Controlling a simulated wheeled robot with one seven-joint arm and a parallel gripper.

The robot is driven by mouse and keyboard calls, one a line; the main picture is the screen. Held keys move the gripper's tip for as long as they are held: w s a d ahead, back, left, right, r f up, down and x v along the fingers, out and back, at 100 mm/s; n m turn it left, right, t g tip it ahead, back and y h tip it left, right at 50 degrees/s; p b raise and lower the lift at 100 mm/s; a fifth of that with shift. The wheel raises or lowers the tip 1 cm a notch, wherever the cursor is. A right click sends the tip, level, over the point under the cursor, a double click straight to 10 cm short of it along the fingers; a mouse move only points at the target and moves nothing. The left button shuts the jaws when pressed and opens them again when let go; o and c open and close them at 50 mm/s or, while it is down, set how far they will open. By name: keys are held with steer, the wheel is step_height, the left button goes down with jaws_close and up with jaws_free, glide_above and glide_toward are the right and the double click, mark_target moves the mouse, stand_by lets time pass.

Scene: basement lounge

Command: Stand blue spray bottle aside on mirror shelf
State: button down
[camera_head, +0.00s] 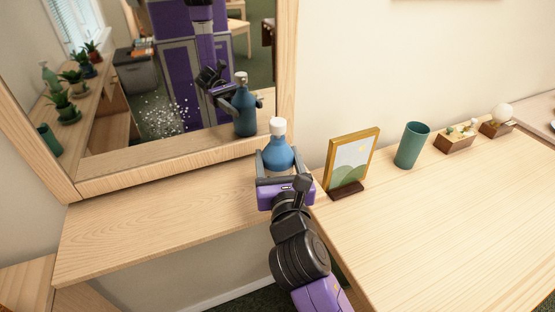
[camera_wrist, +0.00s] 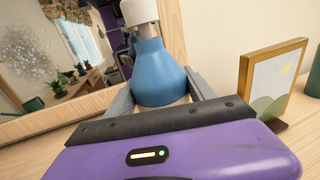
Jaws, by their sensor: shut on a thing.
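The blue spray bottle (camera_head: 278,152) with a white top is upright at the right end of the wooden mirror shelf (camera_head: 150,232), close in front of the mirror (camera_head: 180,85). My gripper (camera_head: 279,165) is shut on the bottle, one finger on each side of its body. In the wrist view the bottle (camera_wrist: 160,70) stands between the two grey fingers (camera_wrist: 160,92). Its base is hidden behind my gripper, so I cannot tell whether it touches the shelf.
A framed picture (camera_head: 352,160) stands just right of my gripper on the adjoining wooden top (camera_head: 450,215). A teal cup (camera_head: 411,145) and two small wooden boxes (camera_head: 456,139) stand farther right. The shelf left of the bottle is clear. Plants show only as reflections.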

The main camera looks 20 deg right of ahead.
stand_by(0.3)
steer(key=shift+c, duration=1.6)
jaws_free()
steer(key=v, duration=1.2)
steer(key=shift+b, duration=0.45)
